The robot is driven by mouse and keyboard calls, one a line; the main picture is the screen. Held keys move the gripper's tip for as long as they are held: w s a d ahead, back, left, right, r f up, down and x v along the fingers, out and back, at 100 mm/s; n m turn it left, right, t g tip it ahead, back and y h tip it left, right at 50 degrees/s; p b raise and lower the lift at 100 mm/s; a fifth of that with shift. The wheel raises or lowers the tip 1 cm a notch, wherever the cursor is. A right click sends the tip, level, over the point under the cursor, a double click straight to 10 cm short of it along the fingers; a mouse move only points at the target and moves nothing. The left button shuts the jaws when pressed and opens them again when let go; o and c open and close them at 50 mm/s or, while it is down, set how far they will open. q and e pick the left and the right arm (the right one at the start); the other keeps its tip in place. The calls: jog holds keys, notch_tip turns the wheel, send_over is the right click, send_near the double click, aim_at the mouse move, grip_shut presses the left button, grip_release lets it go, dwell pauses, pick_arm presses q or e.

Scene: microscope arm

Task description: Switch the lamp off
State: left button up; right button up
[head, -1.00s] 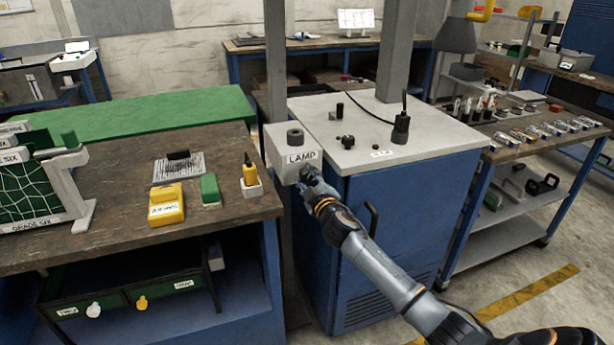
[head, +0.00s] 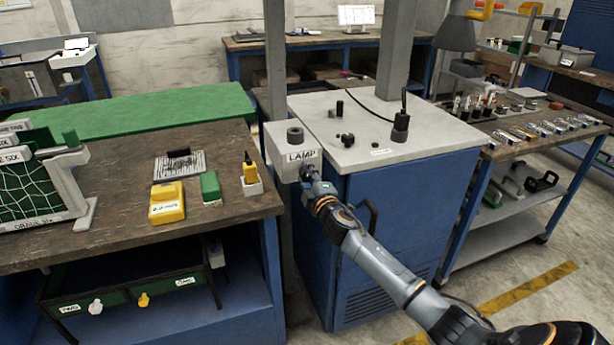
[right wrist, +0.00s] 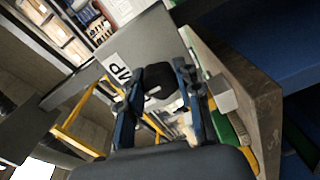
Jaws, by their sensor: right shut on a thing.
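The grey lamp box (head: 283,158), marked LAMP, stands at the left side of the blue cabinet, with a dark round cap (head: 295,136) on its top. My right gripper (head: 309,174) is at the box's front face, just below the label. In the right wrist view the LAMP label (right wrist: 117,72) shows in part. There a black knob (right wrist: 157,83) sits between the two fingers of my right gripper (right wrist: 163,78), which is shut on it. In the head view the knob is mostly hidden by my gripper. My left gripper is not in view.
The blue cabinet (head: 385,240) has a grey top (head: 390,150) with small black parts and a cabled black piece (head: 401,124). The wooden bench (head: 110,225) at left holds yellow and green items. A tool cart (head: 510,235) stands at right.

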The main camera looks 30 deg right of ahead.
jog(key=o, duration=1.2)
jog(key=shift+c, duration=0.2)
jog(key=v, duration=1.2)
jog(key=shift+f, duration=0.15)
